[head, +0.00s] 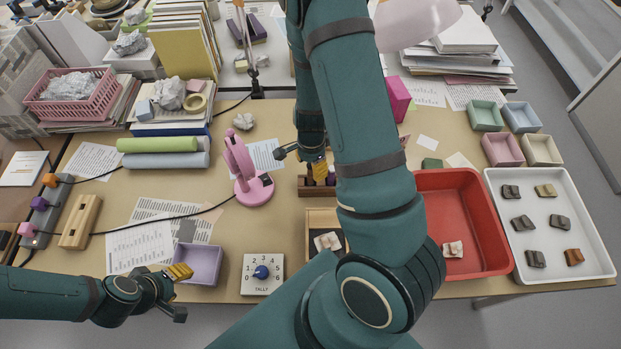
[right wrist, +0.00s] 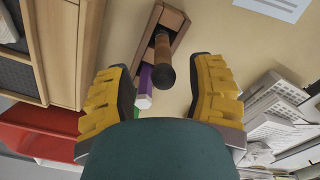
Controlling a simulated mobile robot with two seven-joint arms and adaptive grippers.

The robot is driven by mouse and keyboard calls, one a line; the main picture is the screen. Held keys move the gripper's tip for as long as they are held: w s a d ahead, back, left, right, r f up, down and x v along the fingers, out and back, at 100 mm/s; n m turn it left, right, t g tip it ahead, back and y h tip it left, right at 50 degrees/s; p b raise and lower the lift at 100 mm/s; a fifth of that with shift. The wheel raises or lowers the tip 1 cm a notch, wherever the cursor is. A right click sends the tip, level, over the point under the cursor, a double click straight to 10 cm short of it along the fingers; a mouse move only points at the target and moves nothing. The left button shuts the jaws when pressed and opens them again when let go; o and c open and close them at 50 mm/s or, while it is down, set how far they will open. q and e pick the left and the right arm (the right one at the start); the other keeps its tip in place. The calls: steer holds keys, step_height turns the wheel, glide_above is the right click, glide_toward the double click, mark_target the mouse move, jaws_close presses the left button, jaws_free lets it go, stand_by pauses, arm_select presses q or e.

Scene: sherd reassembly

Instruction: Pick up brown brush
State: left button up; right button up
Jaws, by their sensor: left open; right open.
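The brown brush (right wrist: 162,64) stands in a wooden holder (right wrist: 178,22), its dark round end towards the camera in the right wrist view. My right gripper (right wrist: 160,80) is open, its yellow-padded fingers on either side of the brush with visible gaps. In the head view, the right gripper (head: 318,168) is over the holder (head: 308,192), and the brush cannot be made out clearly there. A purple handle (right wrist: 146,82) and a green one stand beside the brush. My left gripper (head: 180,291) is open and empty by the lilac box (head: 203,262).
A wooden tray (head: 318,218) with a pale sherd lies in front of the holder, partly hidden by my right arm. A red bin (head: 483,222) and a white sherd tray (head: 548,200) stand at right. A pink lamp (head: 250,188) stands left of the holder.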

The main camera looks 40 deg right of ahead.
mark_target(310, 172)
steer(key=f, duration=0.4)
steer(key=shift+w+b, duration=0.2)
steer(key=shift+b, duration=0.15)
jaws_close()
